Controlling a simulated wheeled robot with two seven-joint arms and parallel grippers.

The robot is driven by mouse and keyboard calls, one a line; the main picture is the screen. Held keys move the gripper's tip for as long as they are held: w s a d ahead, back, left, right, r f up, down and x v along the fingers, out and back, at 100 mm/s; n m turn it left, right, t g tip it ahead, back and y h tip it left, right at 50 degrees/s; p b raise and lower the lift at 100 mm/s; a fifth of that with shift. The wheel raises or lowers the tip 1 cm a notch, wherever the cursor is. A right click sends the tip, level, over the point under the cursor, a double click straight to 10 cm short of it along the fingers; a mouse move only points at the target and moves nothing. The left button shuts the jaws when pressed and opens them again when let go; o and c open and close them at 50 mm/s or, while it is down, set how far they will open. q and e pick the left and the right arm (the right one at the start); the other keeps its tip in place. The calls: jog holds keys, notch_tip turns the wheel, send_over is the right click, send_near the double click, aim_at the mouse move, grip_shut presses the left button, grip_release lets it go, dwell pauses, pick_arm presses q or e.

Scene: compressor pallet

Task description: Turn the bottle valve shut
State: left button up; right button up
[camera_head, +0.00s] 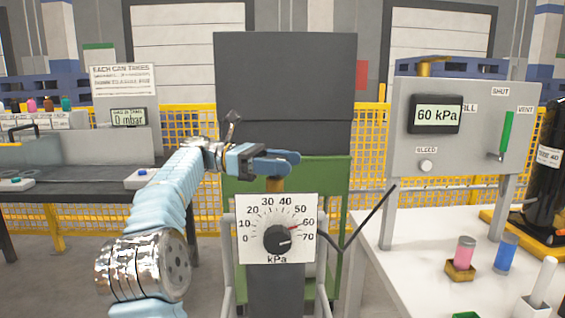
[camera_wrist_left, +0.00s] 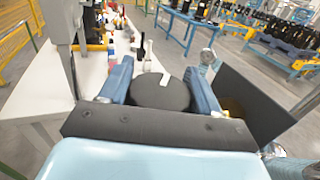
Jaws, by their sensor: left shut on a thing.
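My left gripper (camera_head: 277,163) reaches in from the left, over a brass-coloured stem (camera_head: 275,184) that rises behind the kPa dial plate. In the left wrist view its two blue fingers (camera_wrist_left: 160,90) are shut on the sides of a round dark valve knob (camera_wrist_left: 160,94) with a white mark on top. In the head view the fingers hide most of this knob. The dial plate (camera_head: 251,240) bears a separate black knob (camera_head: 278,239), its red pointer near 60. The bottle body is mostly hidden behind the plate. My right gripper is not in view.
A grey panel (camera_head: 398,155) on the right reads 60 kPa and carries a green-handled lever (camera_head: 507,132). The white table (camera_head: 410,275) holds a pink cylinder (camera_head: 465,249) and a blue cylinder (camera_head: 507,252). Thin dark rods (camera_head: 368,216) stick out right of the dial. A green frame (camera_head: 340,195) stands behind.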

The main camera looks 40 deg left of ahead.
pick_arm(q)
jog(key=shift+s+m+g+h, duration=0.1)
jog(key=shift+m+g+h, duration=0.2)
jog(key=shift+m+g, duration=0.7)
jog(key=shift+g, duration=0.3)
jog(key=o, duration=1)
jog(key=shift+c, duration=0.2)
